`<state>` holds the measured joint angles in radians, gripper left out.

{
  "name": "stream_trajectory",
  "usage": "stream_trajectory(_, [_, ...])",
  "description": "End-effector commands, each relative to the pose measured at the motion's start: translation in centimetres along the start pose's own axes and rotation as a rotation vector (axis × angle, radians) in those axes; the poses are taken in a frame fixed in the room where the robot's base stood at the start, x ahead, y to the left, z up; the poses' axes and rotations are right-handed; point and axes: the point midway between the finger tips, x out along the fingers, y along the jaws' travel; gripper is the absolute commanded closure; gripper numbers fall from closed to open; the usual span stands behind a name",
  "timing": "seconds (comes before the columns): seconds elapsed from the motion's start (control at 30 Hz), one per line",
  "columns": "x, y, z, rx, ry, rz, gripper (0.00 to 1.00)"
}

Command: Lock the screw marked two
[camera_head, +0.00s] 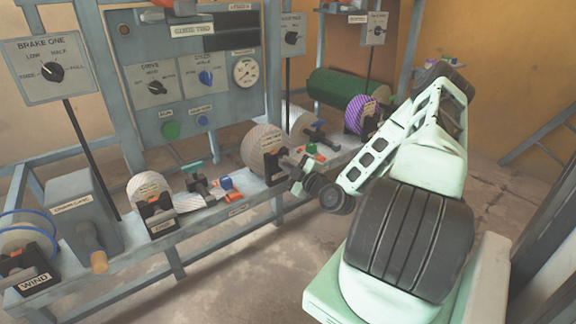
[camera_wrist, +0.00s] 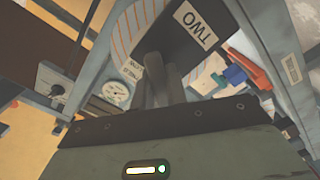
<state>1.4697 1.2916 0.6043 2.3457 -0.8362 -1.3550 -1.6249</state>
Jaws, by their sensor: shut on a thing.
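A black bracket with a white label reading TWO (camera_wrist: 205,24) shows upside down at the top of the wrist view. A pale striped roll (camera_wrist: 128,35) sits behind it. The same roll (camera_head: 262,142) shows at the middle of the bench in the head view. My gripper (camera_wrist: 160,78) is against the bracket's face, its two dark fingers close together. It is shut on the screw there, which the fingers hide. In the head view my gripper (camera_head: 298,180) is just right of the bracket, and my arm comes in from the right.
A blue block (camera_head: 226,183) and orange lever (camera_head: 235,197) lie left of the roll. A green knob (camera_head: 311,149) is close on the right. A purple roll (camera_head: 358,113) stands farther right. A grey control panel (camera_head: 190,80) rises behind the bench; the floor in front is clear.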

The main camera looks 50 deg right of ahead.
Motion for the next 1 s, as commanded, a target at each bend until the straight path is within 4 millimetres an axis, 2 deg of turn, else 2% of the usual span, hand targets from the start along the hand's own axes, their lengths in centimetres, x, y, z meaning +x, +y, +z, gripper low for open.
stream_trajectory(0.37, [-0.01, 0.14, -0.14, 0.103, 0.001, -0.001, 1.00])
stream_trajectory(1.0, [-0.06, 0.10, -0.23, 0.678, -0.001, -0.002, 1.00])
